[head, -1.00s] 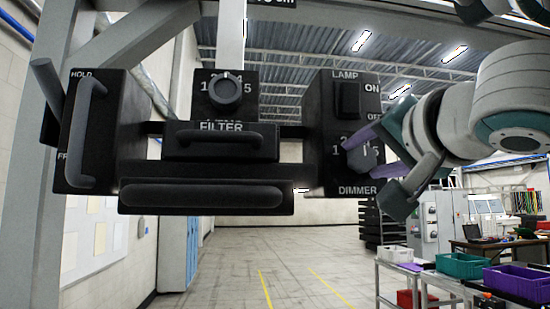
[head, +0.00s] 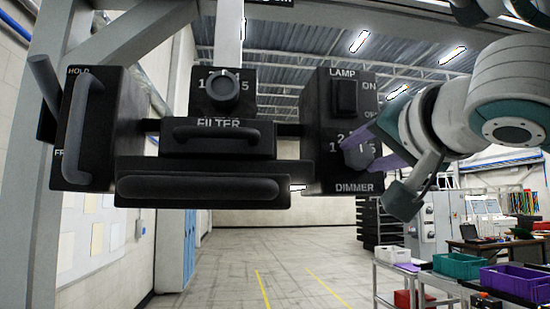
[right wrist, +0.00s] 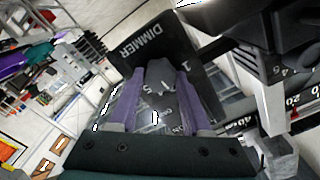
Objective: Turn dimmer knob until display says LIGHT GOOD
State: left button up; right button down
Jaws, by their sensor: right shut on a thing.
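The grey dimmer knob (head: 356,154) sits on the lower part of the black lamp box (head: 318,120), above the DIMMER label (head: 355,188). My right gripper (head: 368,150) comes in from the right, its purple fingers shut around the knob. In the right wrist view the knob (right wrist: 160,76) is between the two purple fingers, with digits 1 and 5 visible near it. The knob's exact setting is partly hidden by the fingers. No display text can be read in either view. My left gripper is not in view.
A LAMP rocker switch (head: 346,98) is just above the knob. A FILTER drawer (head: 218,138), a second round knob (head: 222,88) and a long front handle (head: 200,188) are to the left. A HOLD lever handle (head: 80,128) is at far left. Bins (head: 458,265) stand on a cart at lower right.

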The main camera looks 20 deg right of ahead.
jog(key=n, duration=0.2)
jog(key=shift+f+n+b, duration=0.15)
jog(key=shift+n+b, duration=0.15)
jog(key=shift+n, duration=0.9)
jog(key=shift+d, duration=0.1)
jog(key=shift+c, duration=1.8)
grip_release()
